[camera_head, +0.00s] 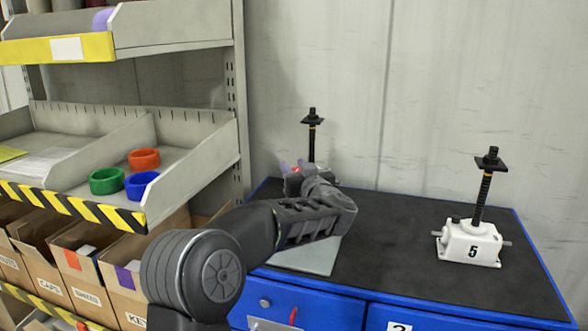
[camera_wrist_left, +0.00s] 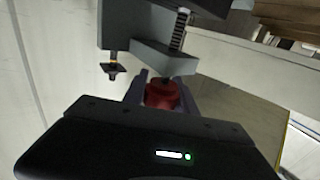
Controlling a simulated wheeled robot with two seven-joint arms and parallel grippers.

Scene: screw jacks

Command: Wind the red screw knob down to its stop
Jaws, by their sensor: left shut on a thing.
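The red screw knob (camera_wrist_left: 162,94) sits between the two fingers of my left gripper (camera_wrist_left: 162,84) in the left wrist view. The gripper is shut on it. In the head view my left gripper (camera_head: 292,170) is over the back left of the bench, and only a bit of red shows at its tip. A grey block and a threaded rod (camera_wrist_left: 181,30) stand beyond the knob in the wrist view. The knob's lower part and any gap to its stop are hidden. My right gripper is not in view.
A black screw post (camera_head: 312,135) rises behind my gripper. A grey plate (camera_head: 312,258) lies under my arm. Shelves with colored rings (camera_head: 144,159) stand left. The bench middle is clear.

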